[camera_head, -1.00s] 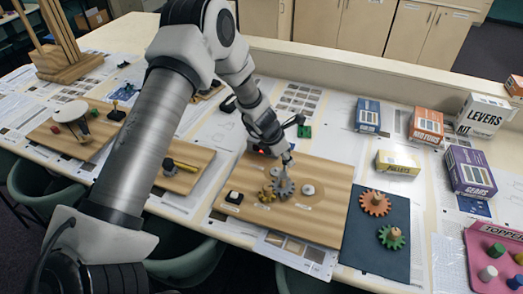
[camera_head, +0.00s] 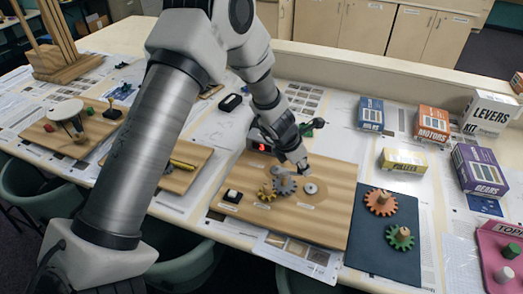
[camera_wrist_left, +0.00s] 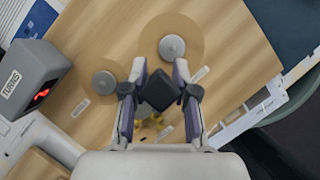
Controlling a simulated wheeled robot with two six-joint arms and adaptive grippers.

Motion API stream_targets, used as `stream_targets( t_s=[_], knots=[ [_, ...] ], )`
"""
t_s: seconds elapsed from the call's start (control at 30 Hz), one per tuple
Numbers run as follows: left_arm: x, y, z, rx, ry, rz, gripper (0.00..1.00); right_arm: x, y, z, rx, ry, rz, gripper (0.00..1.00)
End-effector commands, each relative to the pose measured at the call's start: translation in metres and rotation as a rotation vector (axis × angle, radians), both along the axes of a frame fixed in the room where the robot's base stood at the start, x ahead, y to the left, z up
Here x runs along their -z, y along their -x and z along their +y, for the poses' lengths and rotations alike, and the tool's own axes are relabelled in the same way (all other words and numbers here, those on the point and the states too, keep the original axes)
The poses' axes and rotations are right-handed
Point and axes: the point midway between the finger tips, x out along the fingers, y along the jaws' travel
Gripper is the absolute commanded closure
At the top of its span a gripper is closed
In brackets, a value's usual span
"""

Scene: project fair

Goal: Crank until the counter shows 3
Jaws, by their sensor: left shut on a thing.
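The counter is a dark box (camera_head: 255,140) at the back of the wooden board (camera_head: 235,212). In the left wrist view this counter (camera_wrist_left: 25,68) reads TURNS; its red digit is too small to read surely. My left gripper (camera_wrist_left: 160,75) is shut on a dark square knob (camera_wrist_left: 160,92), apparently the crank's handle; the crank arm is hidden. In the head view my left gripper (camera_head: 303,167) is over the board, behind the grey gear (camera_head: 284,186). A gold gear (camera_head: 266,195) lies beside it, partly hidden in the wrist view. My right gripper is not in view.
A dark mat (camera_head: 378,245) with an orange gear (camera_head: 381,202) and a green gear (camera_head: 399,238) lies to the right. Several boxes stand behind, including a yellow box (camera_head: 404,160).

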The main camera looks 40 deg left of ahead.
Motion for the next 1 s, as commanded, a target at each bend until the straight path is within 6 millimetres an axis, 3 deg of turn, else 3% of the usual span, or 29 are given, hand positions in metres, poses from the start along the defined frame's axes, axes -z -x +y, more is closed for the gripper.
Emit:
stream_targets(
  t_s=[0.73,0.77,0.83,0.87,1.0],
  knots=[
    [-0.0001,-0.0001,0.0003,0.0,0.0,0.0,0.97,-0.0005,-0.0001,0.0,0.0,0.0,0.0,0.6],
    [-0.0001,-0.0001,0.0003,0.0,0.0,0.0,0.65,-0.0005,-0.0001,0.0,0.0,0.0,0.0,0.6],
    [-0.0001,-0.0001,0.0003,0.0,0.0,0.0,0.44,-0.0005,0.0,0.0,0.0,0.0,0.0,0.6],
    [-0.0001,-0.0001,0.0003,0.0,0.0,0.0,0.38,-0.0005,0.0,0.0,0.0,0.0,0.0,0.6],
    [0.0,-0.0001,0.0003,0.0,0.0,0.0,0.38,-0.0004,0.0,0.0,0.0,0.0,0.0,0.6]
  ],
)
